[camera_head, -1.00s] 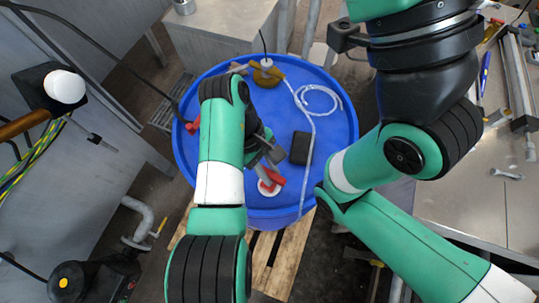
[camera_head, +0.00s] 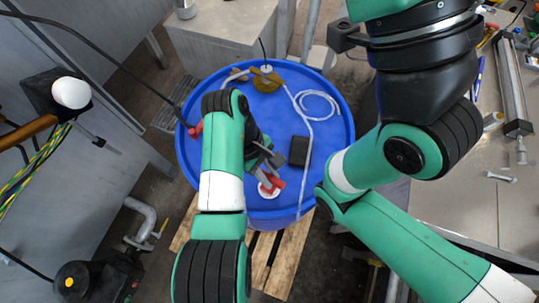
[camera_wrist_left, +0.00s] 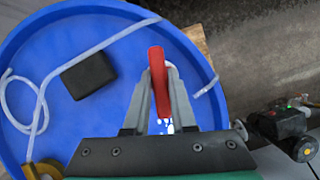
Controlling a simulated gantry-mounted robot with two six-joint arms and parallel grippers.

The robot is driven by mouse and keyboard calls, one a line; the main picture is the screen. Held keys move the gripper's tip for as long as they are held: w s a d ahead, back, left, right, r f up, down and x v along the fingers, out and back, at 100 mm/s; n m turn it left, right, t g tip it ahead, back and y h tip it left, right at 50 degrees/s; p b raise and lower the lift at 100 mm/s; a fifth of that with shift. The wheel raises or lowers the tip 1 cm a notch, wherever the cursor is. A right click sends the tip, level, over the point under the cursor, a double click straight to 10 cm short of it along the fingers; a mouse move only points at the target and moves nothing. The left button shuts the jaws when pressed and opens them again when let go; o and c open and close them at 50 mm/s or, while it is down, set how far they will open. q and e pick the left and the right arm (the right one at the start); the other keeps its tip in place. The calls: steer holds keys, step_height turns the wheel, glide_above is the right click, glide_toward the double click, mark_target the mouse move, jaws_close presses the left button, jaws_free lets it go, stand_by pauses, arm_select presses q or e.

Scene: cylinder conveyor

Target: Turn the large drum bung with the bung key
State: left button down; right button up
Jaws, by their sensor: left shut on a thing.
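The blue drum (camera_head: 232,98) stands upright on a wooden pallet, its lid facing up. The red bung key (camera_head: 271,187) is at the white large bung (camera_head: 268,193) near the drum's front edge. My left gripper (camera_head: 270,165) is low over the lid and shut on the red key. In the left wrist view the key (camera_wrist_left: 157,78) stands between the two fingers (camera_wrist_left: 156,95). The fingers and key partly hide the bung, so how deep the key sits cannot be told. My right arm fills the upper right; its gripper is not visible.
A black block (camera_head: 299,151) and a clear looped hose (camera_head: 312,103) lie on the lid. A brass-coloured fitting (camera_head: 268,82) is at its far side. A steel workbench (camera_head: 460,205) with tools is on the right. A pallet (camera_head: 285,265) shows under the drum.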

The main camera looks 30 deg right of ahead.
arm_select(q)
steer(key=shift+r+p, duration=1.8)
steer(key=shift+r, duration=0.5)
steer(key=shift+f, duration=0.1)
